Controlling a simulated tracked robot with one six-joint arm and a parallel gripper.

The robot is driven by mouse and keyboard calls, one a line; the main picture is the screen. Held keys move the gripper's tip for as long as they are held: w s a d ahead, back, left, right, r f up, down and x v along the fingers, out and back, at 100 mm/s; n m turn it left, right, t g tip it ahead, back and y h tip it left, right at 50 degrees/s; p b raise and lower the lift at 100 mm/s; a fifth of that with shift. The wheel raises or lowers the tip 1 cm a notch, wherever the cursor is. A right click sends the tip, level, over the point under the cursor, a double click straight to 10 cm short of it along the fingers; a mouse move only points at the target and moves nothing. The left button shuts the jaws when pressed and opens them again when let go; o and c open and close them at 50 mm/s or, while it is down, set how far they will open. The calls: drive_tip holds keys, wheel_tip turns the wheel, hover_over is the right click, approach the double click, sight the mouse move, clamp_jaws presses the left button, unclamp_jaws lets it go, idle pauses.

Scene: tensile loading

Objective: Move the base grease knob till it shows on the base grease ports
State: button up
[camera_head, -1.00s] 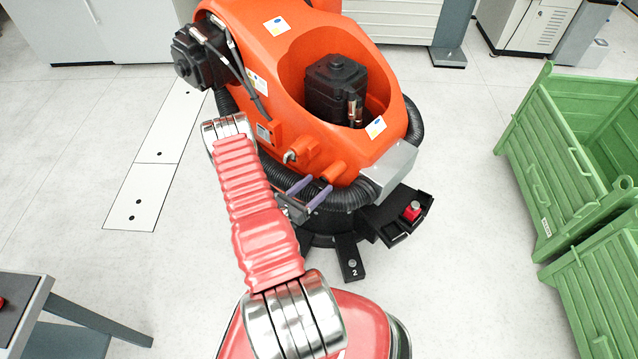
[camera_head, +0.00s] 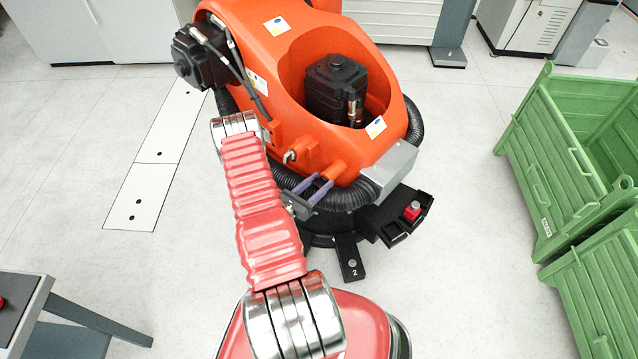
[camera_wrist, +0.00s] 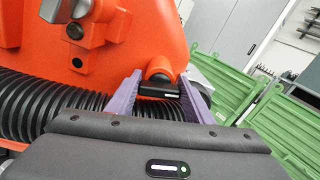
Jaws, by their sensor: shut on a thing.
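My gripper (camera_head: 322,184) is beside the lower front of the orange robot's base (camera_head: 290,60), at a stubby orange port (camera_head: 338,172). In the wrist view, its two purple fingers (camera_wrist: 160,95) are closed on a small dark cylindrical piece, seemingly the base grease knob (camera_wrist: 158,91). The knob lies crosswise between the fingers. The round orange port (camera_wrist: 160,64) is just behind it; I cannot tell whether they touch. A second port (camera_wrist: 84,22) with a grey and dark end is at the upper left. The knob cannot be made out in the head view.
A black ribbed hose (camera_wrist: 40,105) runs close under the fingers. A grey box (camera_head: 392,170) and a black foot with a red knob-like part (camera_head: 412,211) are to the right. Green crates (camera_head: 560,150) stand farther right, with clear floor (camera_head: 465,190) between.

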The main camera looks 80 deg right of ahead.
drive_tip(key=shift+c, duration=1)
drive_tip(key=shift+m, duration=0.5)
drive_tip(key=m, duration=0.2)
drive_tip(key=shift+m, duration=0.3)
drive_tip(key=shift+s+a+m, duration=0.1)
drive_tip(key=shift+s+m, duration=0.05)
drive_tip(key=shift+m, duration=1.85)
drive_tip(key=o, duration=1)
drive_tip(key=shift+o, duration=0.2)
drive_tip(key=shift+a, duration=0.15)
